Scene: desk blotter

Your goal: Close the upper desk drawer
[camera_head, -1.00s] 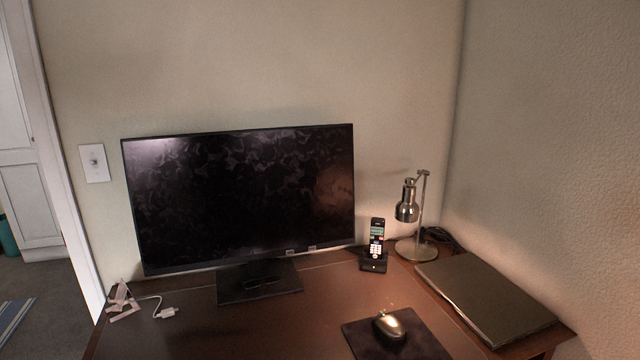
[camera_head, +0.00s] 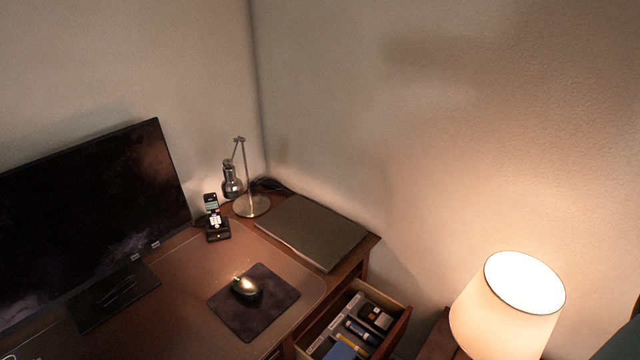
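The upper desk drawer (camera_head: 402,322) stands open at the right side of the brown desk (camera_head: 190,262), in the lower middle of the head view. Its wooden rim shows, and inside lie several small items, among them a blue one, a yellow one and dark ones. The drawer's near end is cut off by the bottom edge of the picture. Neither of my grippers is in view.
A lit lamp (camera_head: 508,310) stands right of the drawer on a brown surface (camera_head: 440,338). On the desk are a monitor (camera_head: 90,220), a phone (camera_head: 213,218), a metal desk lamp (camera_head: 250,205), a dark flat folder (camera_head: 310,232) and a mouse (camera_head: 246,288) on a mat (camera_head: 270,312).

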